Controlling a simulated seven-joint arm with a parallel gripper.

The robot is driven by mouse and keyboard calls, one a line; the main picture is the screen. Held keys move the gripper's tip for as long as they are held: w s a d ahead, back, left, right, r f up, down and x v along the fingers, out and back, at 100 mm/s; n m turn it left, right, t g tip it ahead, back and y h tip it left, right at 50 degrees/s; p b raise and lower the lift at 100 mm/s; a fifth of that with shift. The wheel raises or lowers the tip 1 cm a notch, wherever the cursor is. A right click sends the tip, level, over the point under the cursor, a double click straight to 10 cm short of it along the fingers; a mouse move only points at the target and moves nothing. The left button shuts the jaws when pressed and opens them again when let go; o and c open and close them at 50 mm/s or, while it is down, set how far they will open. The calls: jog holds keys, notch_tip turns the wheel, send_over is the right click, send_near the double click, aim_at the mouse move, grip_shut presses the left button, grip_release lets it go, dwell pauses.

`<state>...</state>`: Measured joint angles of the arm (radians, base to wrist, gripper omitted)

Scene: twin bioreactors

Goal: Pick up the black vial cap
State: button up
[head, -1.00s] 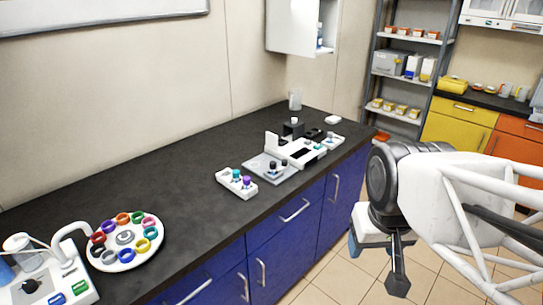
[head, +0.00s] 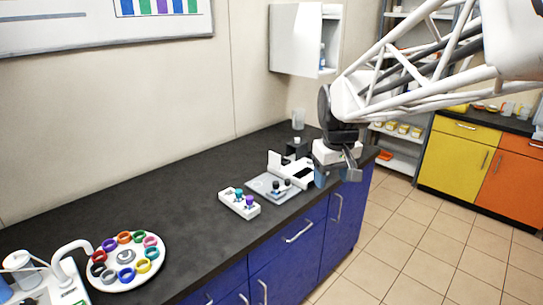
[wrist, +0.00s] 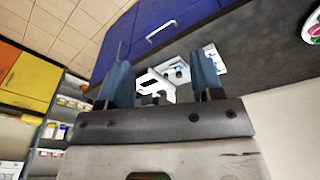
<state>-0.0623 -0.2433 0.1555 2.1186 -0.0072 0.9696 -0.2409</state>
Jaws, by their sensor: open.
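Small black caps show on a grey tray (head: 262,188) near the counter's front edge in the head view. One dark cap (head: 276,185) sits on the left and another (head: 288,184) is just right of it; which is the vial cap is too small to tell. My gripper (head: 335,176) is open and empty, above the counter's front edge to the right of the tray. In the wrist view its two blue-grey fingers (wrist: 162,78) are spread apart, with white equipment seen beyond and between them.
A white rack (head: 239,203) with teal and purple caps stands left of the tray. A white device (head: 290,167) stands right behind it. A round carousel of coloured rings (head: 126,276) is at the left. The counter between is clear.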

jog(key=w+a+f+n, duration=0.1)
jog(key=w+a+f, duration=0.2)
jog(key=w, duration=0.7)
jog(key=w+a+f+n, duration=0.2)
jog(key=w, duration=0.8)
jog(key=n+g, duration=0.2)
jog(key=n, duration=0.1)
send_over(275, 182)
notch_tip(275, 182, down, 12)
jog(key=shift+s+d+r, duration=0.1)
jog(key=shift+d+r, duration=0.05)
jog(key=shift+f, duration=1.4)
jog(key=shift+f, duration=0.1)
jog(key=shift+f, duration=2.5)
